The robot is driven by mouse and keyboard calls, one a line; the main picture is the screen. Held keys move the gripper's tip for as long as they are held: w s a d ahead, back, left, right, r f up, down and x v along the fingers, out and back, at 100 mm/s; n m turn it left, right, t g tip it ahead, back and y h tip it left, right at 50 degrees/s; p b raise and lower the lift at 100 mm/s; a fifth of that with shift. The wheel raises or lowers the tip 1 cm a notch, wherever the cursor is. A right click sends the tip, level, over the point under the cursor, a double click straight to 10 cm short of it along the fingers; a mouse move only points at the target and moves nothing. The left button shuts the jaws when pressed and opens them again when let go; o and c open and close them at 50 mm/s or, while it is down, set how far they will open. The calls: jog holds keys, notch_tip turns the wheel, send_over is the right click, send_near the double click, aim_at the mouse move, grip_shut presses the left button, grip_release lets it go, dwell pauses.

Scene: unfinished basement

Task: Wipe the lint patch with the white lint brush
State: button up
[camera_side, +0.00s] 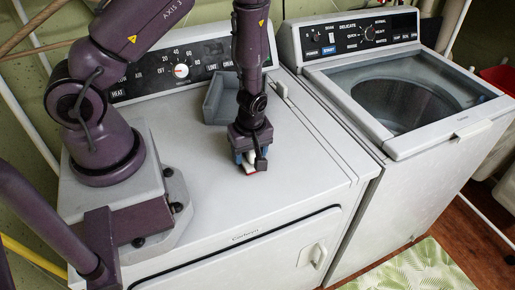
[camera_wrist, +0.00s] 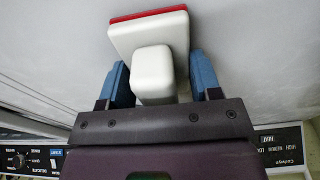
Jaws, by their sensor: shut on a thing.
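The white lint brush (camera_wrist: 122,40) has a block-shaped handle and a red strip along its far edge. In the side view only a little white and red of the brush (camera_side: 250,171) shows below my gripper (camera_side: 251,160). The two blue fingers of my gripper (camera_wrist: 160,75) are shut on the brush handle, one on each side, in the wrist view. The brush is low over the white dryer top (camera_side: 215,180). I cannot tell whether it touches the surface. I cannot make out the lint patch in either view.
A grey open-topped holder (camera_side: 214,102) stands on the dryer top behind my gripper. The dryer's control panel (camera_side: 150,80) rises at the back. A washer with a glass lid (camera_side: 405,95) stands to the right. The dryer top in front of the gripper looks clear.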

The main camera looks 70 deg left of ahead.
jog(key=shift+w+r, duration=0.1)
jog(key=shift+r, duration=3.95)
